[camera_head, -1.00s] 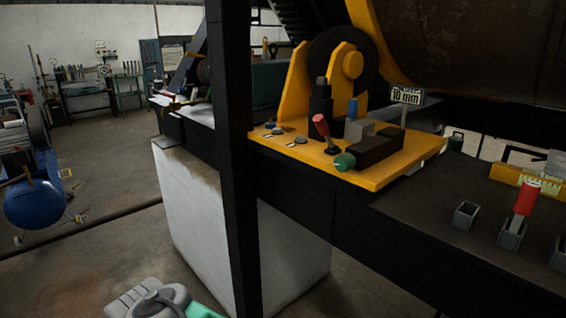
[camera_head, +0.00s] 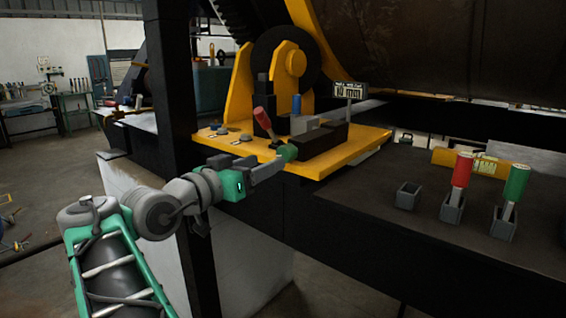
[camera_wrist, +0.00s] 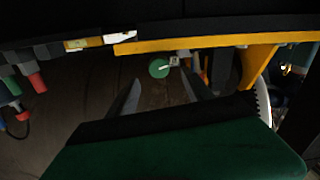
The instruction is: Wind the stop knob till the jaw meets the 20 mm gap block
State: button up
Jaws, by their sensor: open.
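The green stop knob (camera_head: 287,153) sits at the near end of a dark block (camera_head: 322,138) on a yellow plate. It also shows in the wrist view (camera_wrist: 159,68) beyond and between my fingertips. My gripper (camera_head: 280,166) is open, its fingers pointing at the knob from the front left. I cannot tell from the head view whether they touch it; in the wrist view a gap shows. A light grey block (camera_head: 303,125) stands behind the dark block, beside a blue-topped peg (camera_head: 296,104). I cannot tell which piece is the jaw or the 20 mm gap block.
A red-handled lever (camera_head: 263,116) rises left of the knob. A small sign (camera_head: 350,90) seems to read 10 mm. A black post (camera_head: 180,120) stands close behind my arm. Red (camera_head: 462,170) and green (camera_head: 516,182) handles stand in holders on the dark bench at right.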

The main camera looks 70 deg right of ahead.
aim_at(282, 155)
jog(key=p+x, duration=0.1)
jog(key=x, duration=0.6)
jog(key=shift+s+d+r, duration=0.1)
jog(key=shift+s+d, duration=0.1)
jog(key=shift+d, duration=0.05)
grip_shut()
